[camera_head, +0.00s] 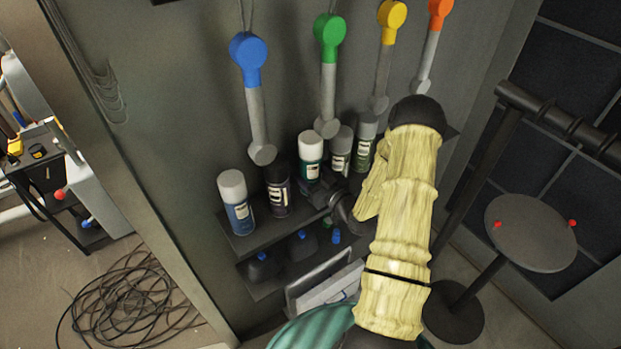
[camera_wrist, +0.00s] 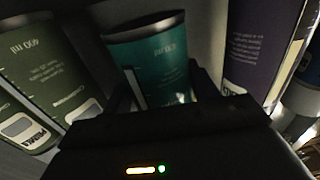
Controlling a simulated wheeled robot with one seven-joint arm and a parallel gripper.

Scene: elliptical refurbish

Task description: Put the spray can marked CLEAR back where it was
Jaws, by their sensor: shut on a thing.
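A row of spray cans stands on the upper wall shelf (camera_head: 250,238). My gripper (camera_head: 318,188) reaches in at the shelf and is shut on a teal-green can with a white cap (camera_head: 311,158). In the wrist view that teal can (camera_wrist: 155,70) sits between the fingers (camera_wrist: 160,92), slightly tilted in the picture. Its front label is hidden, so I cannot read whether it says CLEAR. I cannot tell whether its base touches the shelf.
A dark purple can (camera_head: 278,190) and a blue can with white cap (camera_head: 236,205) stand left of it. Grey-capped cans (camera_head: 341,150) (camera_head: 363,142) stand to its right. Colored-handled tools (camera_head: 257,105) hang above. A lower shelf (camera_head: 262,285) holds dark bottles.

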